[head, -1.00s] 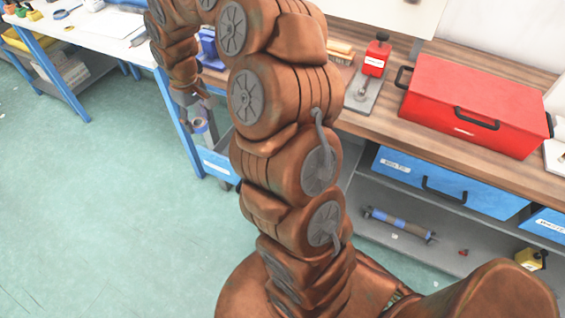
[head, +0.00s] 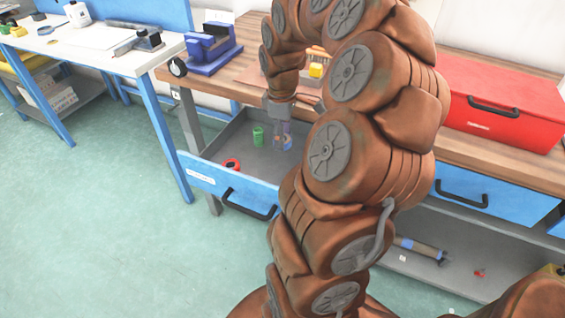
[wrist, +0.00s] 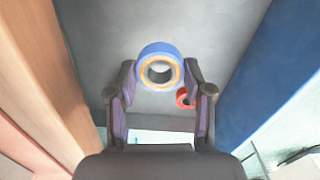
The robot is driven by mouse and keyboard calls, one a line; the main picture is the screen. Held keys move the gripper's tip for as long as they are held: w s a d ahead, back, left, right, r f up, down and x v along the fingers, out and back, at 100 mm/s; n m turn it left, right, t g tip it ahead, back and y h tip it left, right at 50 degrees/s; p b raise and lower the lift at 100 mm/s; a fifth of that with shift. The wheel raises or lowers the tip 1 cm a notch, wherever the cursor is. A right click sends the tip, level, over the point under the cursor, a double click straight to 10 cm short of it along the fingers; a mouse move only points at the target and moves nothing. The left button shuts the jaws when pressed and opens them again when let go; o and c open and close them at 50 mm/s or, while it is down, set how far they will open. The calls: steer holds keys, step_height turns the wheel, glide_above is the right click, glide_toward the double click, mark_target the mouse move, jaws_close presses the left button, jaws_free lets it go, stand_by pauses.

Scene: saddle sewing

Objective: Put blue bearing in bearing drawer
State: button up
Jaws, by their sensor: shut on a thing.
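The blue bearing is a thick blue ring with an orange inner band; in the wrist view the blue bearing (wrist: 143,52) sits between my fingertips. My gripper (wrist: 158,82) is shut on it. In the head view my gripper (head: 283,143) points down over the inside of an open blue-fronted drawer (head: 203,178), and the bearing is hard to make out at the fingers. The drawer's label is too small to read. In the wrist view the grey drawer floor lies below the bearing. I cannot tell the exact height between them.
A green cylindrical part (head: 258,136) and a red ring (head: 231,164) are in the drawer. The wooden worktop (head: 245,72) lies behind it, with a blue vise (head: 212,48) and a red toolbox (head: 500,100). My arm hides the drawer's right side. The floor in front is clear.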

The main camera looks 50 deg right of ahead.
mark_target(282, 166)
step_height(282, 166, down, 8)
steer(key=shift+f, duration=0.2)
steer(key=shift+f, duration=0.1)
stand_by(0.3)
steer(key=o, duration=1.4)
step_height(282, 166, up, 12)
steer(key=shift+r, duration=0.2)
